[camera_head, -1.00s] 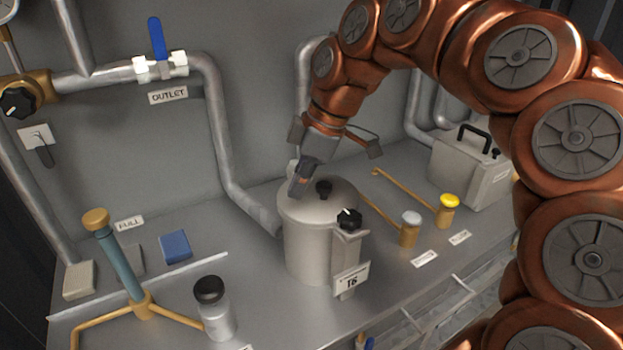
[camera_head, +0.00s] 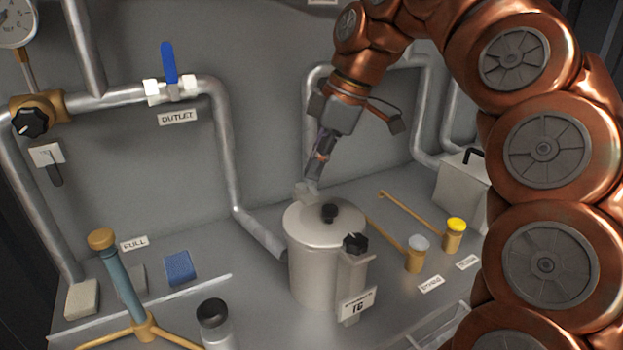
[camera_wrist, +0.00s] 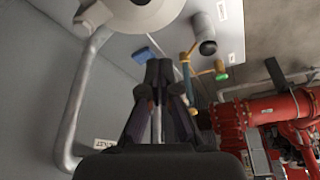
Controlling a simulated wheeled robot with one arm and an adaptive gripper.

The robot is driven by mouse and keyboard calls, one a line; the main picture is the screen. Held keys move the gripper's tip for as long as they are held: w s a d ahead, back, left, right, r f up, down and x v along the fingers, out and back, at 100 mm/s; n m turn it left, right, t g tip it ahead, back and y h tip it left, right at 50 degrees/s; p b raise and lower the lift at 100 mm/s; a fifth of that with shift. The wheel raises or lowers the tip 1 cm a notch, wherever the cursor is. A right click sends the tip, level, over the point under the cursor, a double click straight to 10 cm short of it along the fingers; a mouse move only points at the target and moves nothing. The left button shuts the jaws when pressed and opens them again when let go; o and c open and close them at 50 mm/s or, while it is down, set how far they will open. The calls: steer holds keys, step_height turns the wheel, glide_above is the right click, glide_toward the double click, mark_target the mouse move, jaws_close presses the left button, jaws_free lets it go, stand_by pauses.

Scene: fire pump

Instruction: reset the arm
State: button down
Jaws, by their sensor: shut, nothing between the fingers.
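My copper-coloured arm comes in from the right in the head view. My gripper (camera_head: 309,188) points down and is a little above and behind the lidded grey pot (camera_head: 312,262). Its fingers are shut with nothing between them. In the wrist view my gripper's dark fingers (camera_wrist: 160,68) meet near the middle, and part of the pot (camera_wrist: 140,12) shows at the top edge.
A blue-handled outlet valve (camera_head: 169,65) and pipes line the wall. A tripod stand (camera_head: 125,280), a black-capped bottle (camera_head: 213,322) and a blue block (camera_head: 179,267) are at left. Yellow-capped (camera_head: 454,235) and grey-capped (camera_head: 415,254) ladles and a grey case (camera_head: 462,185) are at right.

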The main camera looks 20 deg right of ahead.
steer(key=shift+w+v, duration=0.2)
steer(key=shift+v, duration=0.65)
steer(key=s+a+f+m+g+h+p, duration=0.1)
steer(key=s+a+f+m+p, duration=0.15)
steer(key=s, duration=0.25)
steer(key=s+a+f+m+h+p, duration=0.1)
steer(key=s+a+f+m+p, duration=0.15)
steer(key=s, duration=0.25)
steer(key=s+f+m+g+h+p, duration=0.1)
steer(key=s+f+m+p, duration=0.1)
steer(key=s+f+m, duration=0.2)
steer(key=s+d+f+m+g+p, duration=0.1)
steer(key=s+f+m+p, duration=0.2)
steer(key=s+f, duration=0.3)
steer(key=s+m, duration=0.1)
steer(key=s, duration=0.4)
steer(key=shift+f+m+h, duration=0.3)
steer(key=shift+f+h, duration=0.1)
steer(key=shift+s, duration=0.1)
